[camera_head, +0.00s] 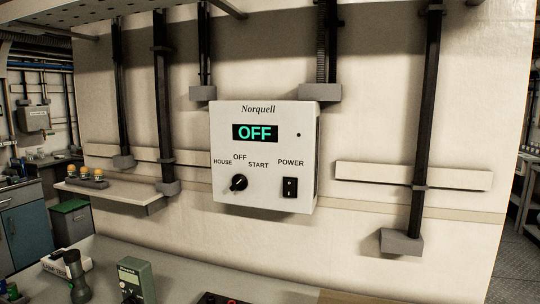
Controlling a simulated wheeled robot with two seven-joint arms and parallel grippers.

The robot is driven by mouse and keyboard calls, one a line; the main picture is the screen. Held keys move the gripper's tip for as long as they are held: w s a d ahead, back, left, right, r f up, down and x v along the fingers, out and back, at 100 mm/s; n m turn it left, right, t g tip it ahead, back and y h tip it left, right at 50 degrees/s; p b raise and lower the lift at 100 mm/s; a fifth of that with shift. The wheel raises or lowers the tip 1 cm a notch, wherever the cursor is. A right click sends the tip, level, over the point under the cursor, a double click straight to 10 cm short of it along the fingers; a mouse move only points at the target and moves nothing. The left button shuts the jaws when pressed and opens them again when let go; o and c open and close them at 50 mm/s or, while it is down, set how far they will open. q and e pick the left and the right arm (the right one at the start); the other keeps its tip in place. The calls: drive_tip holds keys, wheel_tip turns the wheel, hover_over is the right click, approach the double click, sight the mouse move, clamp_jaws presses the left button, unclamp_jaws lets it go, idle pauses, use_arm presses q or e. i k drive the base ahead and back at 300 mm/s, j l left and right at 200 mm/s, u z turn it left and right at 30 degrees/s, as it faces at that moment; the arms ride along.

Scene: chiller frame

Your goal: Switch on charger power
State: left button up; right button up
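The charger (264,200) is a white box labelled Norquell, fixed to the pale wall at the middle of the head view. Its display (255,132) reads OFF in green letters. A black rocker switch (290,187) sits at the lower right of its face, under the word POWER. A black round knob (239,182) sits at the lower left, below the marks HOUSE, OFF and START. A small dark dot, perhaps a lamp, is right of the display. Neither of my grippers shows in this view.
A bench (185,272) runs below the charger. A green Norquell-style meter box (136,279) and a dark torch-like item (77,280) stand at its left. Dark vertical conduits (427,110) run along the wall. A small shelf (115,194) juts out at left. The space before the charger is clear.

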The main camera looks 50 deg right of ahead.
sight(289, 190)
drive_tip(key=z, duration=1.45)
drive_tip(key=j+u, duration=0.1)
drive_tip(key=j, duration=0.3)
